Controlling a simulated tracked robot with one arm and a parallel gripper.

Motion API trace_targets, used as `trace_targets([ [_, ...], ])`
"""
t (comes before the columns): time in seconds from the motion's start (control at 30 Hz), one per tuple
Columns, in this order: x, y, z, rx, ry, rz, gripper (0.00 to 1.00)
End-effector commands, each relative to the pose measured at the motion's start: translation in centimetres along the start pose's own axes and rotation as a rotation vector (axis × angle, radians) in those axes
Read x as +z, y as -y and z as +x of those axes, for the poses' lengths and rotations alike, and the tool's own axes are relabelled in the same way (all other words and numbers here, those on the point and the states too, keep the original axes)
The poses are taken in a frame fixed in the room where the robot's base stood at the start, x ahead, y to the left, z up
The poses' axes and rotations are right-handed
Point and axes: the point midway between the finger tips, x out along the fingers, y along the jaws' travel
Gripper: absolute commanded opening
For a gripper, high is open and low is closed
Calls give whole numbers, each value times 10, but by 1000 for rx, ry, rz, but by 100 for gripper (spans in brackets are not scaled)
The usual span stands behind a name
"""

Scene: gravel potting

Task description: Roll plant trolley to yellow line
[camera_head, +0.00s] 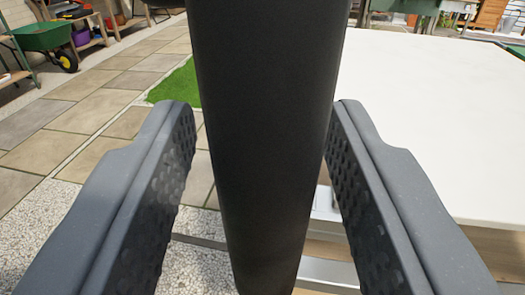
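A thick black upright bar (265,130) runs from the top edge of the view to the bottom, between the fingers of my gripper (262,115). I cannot tell from this view alone whether it is part of the plant trolley. My gripper is open, with a textured pad on each finger. Paving shows in a narrow gap between the left finger and the bar. The right finger is very close to the bar, and I cannot tell whether it touches. No yellow line is in view.
A large white flat top (440,120) fills the right, with silver metal framing (328,270) low beside it. Stone paving (95,115) and pale gravel (40,225) lie left, with a green turf patch (178,88). A green wheelbarrow (45,37) stands at the far left.

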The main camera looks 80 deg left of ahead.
Motion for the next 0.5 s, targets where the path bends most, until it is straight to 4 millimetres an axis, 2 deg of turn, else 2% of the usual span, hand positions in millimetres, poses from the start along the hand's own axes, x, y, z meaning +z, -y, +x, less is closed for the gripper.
trace_targets([
  [0.33, 1, -3, -12, 9, 1, 1, 40],
  [0.5, 2, -3, -40, 12, 0, 1, 40],
])
